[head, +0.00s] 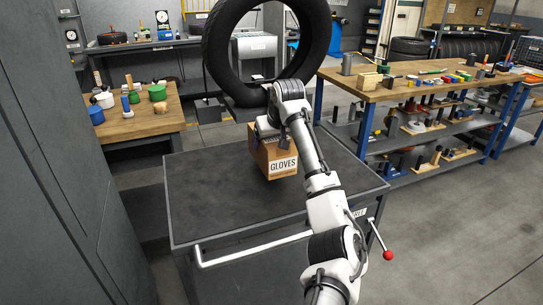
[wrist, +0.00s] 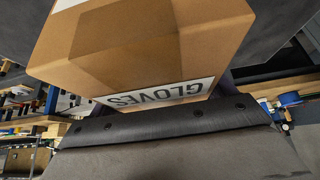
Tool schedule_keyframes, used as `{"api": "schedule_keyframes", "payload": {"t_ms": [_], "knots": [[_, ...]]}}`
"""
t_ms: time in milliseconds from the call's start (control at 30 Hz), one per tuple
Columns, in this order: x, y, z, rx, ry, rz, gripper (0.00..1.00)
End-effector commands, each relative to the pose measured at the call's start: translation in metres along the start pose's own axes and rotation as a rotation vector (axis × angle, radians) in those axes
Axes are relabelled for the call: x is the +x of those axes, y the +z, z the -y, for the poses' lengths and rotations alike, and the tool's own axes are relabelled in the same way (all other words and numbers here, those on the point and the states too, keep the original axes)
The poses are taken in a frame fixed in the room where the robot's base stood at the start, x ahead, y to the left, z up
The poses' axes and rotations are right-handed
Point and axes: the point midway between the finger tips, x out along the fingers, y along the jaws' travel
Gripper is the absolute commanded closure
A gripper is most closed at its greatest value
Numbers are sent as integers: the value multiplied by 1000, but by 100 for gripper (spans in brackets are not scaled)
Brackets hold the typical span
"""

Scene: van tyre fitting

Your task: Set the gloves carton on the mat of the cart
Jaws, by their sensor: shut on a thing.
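The gloves carton (head: 260,157) is a brown box with a white GLOVES label, over the back middle of the cart's dark mat (head: 215,195). My gripper (head: 268,127) is shut on the carton at its upper part. In the wrist view the carton (wrist: 150,45) fills the upper middle with its label upside down, against a dark gripper part. The carton looks close to upright. I cannot tell whether its underside touches the mat or hangs a little above it. The fingertips are partly hidden by the arm and carton.
A large black tyre (head: 215,60) stands upright behind the cart. A wooden bench (head: 150,118) with bottles is at the left, a long workbench (head: 390,90) with tools and blocks at the right. The cart's white handle (head: 250,246) is at its front. The mat's left and front are clear.

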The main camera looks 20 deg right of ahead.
Motion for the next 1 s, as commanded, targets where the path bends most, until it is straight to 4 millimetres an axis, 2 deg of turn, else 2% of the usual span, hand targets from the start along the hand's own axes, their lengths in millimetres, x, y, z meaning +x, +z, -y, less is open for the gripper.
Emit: {"api": "schedule_keyframes", "payload": {"t_ms": [233,500,800,833,967,1000], "knots": [[14,8,0,0,1,-2,56],[44,25,0,-1,1,-2,56],[46,26,0,-1,1,-3,56],[47,27,0,0,0,0,17],[47,27,0,0,1,0,0],[47,27,0,0,1,0,0]]}}
